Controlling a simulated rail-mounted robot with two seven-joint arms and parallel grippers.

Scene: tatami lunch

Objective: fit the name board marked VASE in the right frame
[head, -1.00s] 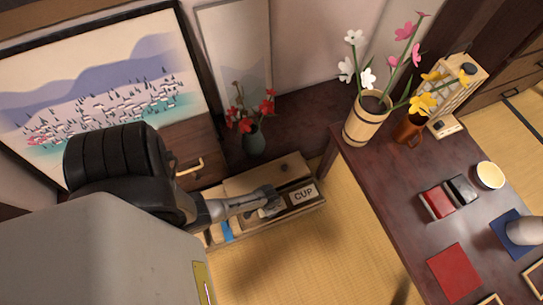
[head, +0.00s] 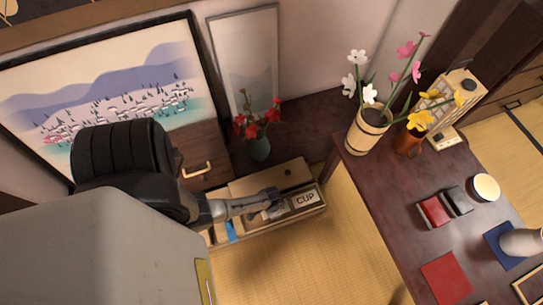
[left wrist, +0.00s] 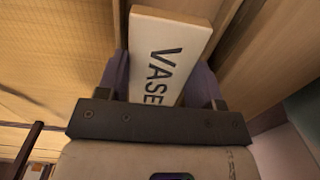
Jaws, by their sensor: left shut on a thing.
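The VASE board (left wrist: 165,55) is a pale wooden board with dark letters. In the left wrist view it sits between the fingers of my left gripper (left wrist: 160,90), which is shut on it. In the head view my left gripper (head: 276,208) reaches from the left to the low wooden box (head: 265,232), beside the board marked CUP (head: 305,199). The gripper largely hides the VASE board there. A wooden-edged frame (head: 530,287) shows in part at the lower right table edge; whether it is the right frame I cannot tell. My right gripper is not in view.
The dark table (head: 385,200) holds a flower bucket (head: 366,132), an orange jug (head: 407,142), a red mat (head: 446,278) and a pale vase (head: 520,242) on a blue mat. A dark vase with red flowers (head: 259,148) stands behind the box. Tatami between box and table is clear.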

